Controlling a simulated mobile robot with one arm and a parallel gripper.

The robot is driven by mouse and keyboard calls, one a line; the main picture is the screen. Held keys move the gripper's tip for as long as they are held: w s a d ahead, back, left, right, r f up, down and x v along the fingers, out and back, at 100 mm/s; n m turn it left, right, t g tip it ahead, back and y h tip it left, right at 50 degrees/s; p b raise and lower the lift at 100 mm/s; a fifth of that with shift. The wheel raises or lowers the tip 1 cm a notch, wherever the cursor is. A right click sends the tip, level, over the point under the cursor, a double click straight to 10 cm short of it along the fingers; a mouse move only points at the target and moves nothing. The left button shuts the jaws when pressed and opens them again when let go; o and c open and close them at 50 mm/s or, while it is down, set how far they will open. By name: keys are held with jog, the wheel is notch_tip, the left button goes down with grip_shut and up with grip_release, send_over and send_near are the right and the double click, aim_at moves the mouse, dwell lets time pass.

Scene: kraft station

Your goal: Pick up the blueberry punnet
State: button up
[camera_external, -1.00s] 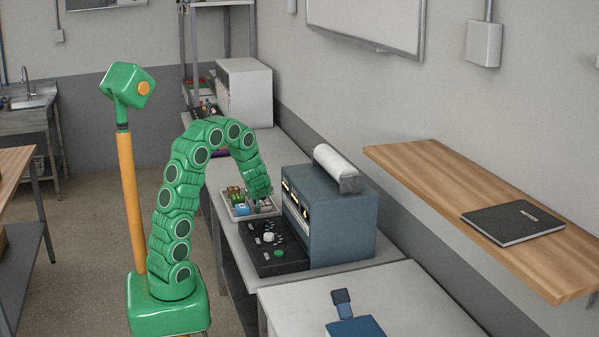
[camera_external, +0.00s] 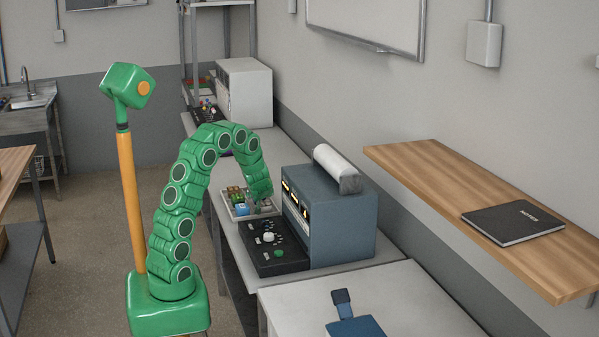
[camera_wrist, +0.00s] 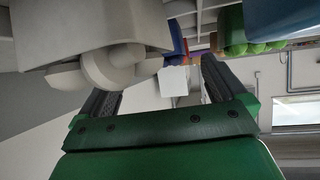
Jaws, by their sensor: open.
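A light tray (camera_external: 252,217) on the counter holds several small items, among them a blue one (camera_external: 241,209) at its front left. I cannot tell whether this is the blueberry punnet. My gripper (camera_external: 264,207) is over the right part of the tray, beside the blue-grey machine. In the wrist view my gripper (camera_wrist: 158,85) has its two fingers wide apart, with nothing clearly held. A pale rounded thing (camera_wrist: 105,68) is close by the left finger. Green round things (camera_wrist: 236,38) and a dark blue surface (camera_wrist: 285,15) show at the upper right.
A blue-grey machine (camera_external: 335,220) with a white roll on top stands close right of the tray. A black control panel (camera_external: 270,250) lies in front of the tray. A wooden shelf (camera_external: 430,165) with a black notebook (camera_external: 513,222) is at the right.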

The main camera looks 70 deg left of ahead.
jog(key=shift+x, duration=1.05)
jog(key=c, duration=1.2)
